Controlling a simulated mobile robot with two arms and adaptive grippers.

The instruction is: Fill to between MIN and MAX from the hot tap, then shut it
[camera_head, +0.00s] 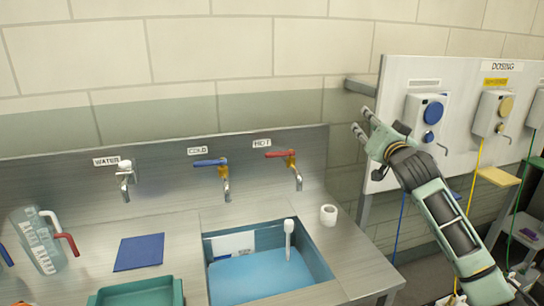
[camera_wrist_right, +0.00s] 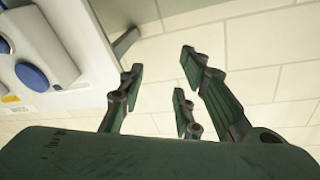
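The hot tap (camera_head: 290,158), with a red lever pointing left, is on the steel back panel under a HOT label (camera_head: 262,143). No stream shows under its spout. Below is a sink basin (camera_head: 325,268) with blue liquid or a blue floor; I cannot tell which. A white marked plate (camera_head: 233,244) is on its back wall, its writing too small to read. My right gripper (camera_head: 361,121) is right of the hot tap, before the wall, fingers apart and empty, as the right wrist view (camera_wrist_right: 160,80) shows. My left gripper is out of view.
A cold tap (camera_head: 212,165) and a water tap (camera_head: 125,175) are left of the hot tap. A white-headed stick (camera_head: 289,227) stands in the basin, a white roll (camera_head: 328,214) beside it. A blue cloth (camera_head: 139,251) and green tray (camera_head: 137,293) lie left. The dosing panel (camera_head: 395,85) is close to my right gripper.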

